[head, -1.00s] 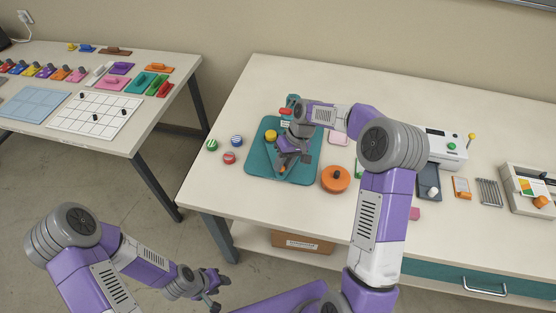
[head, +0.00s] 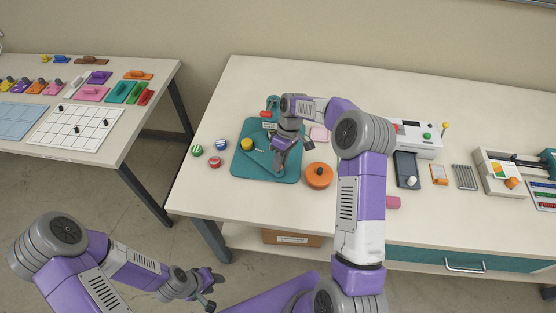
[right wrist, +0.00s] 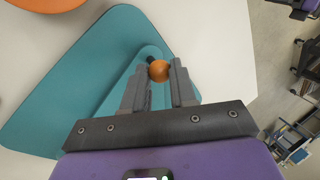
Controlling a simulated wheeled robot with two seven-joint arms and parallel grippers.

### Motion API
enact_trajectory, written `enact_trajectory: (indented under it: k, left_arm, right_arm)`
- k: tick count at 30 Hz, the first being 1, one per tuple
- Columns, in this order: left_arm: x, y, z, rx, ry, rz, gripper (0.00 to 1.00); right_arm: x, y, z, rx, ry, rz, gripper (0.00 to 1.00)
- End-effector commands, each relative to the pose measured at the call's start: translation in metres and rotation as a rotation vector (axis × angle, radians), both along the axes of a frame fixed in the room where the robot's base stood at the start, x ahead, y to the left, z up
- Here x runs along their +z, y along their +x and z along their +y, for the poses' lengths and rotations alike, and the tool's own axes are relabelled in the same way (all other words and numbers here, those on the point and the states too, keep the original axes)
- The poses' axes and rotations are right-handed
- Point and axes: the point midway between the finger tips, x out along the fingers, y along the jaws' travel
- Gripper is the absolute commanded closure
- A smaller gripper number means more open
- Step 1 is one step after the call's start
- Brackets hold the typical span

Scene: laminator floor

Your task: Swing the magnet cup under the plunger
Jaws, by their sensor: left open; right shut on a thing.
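The press stands on a teal base plate (head: 262,175), its red-and-teal head (head: 271,106) at the back. A teal swing arm (right wrist: 139,84) lies over the plate. A yellow round piece (head: 246,144) sits on its left part; I cannot tell if it is the magnet cup. My right gripper (head: 280,163) is over the plate's right half; its fingers (right wrist: 158,84) are shut on an orange ball knob (right wrist: 158,69) at the arm's end. The plunger is hidden behind my right arm. My left gripper (head: 213,289) is open and empty, before the table's front edge.
Green, blue and red round badges (head: 214,162) lie left of the plate. A round orange thing (head: 318,176) stands close to its right. A white machine (head: 415,140) and trays are further right. A second table (head: 80,165) stands left across a gap.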

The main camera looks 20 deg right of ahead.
Motion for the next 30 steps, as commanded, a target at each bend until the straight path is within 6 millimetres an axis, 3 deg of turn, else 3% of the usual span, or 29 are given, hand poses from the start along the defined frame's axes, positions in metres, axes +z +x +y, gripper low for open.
enact_trajectory:
  k: [13, 29, 30]
  left_arm:
    - [0.0069, 0.0000, 0.0000, 0.000, 0.000, 0.000, 0.57]
    - [0.0073, 0.0000, 0.0000, 0.000, 0.000, 0.000, 0.57]
    - [0.0074, 0.0000, 0.0000, 0.000, 0.000, 0.000, 0.57]
  right_arm:
    - [-0.0002, 0.0017, -0.0086, 0.106, -0.001, 0.001, 1.00]
    - [-0.0001, 0.0020, -0.0108, 0.118, -0.004, 0.000, 1.00]
    - [-0.0002, 0.0019, -0.0109, 0.118, -0.004, -0.001, 0.69]
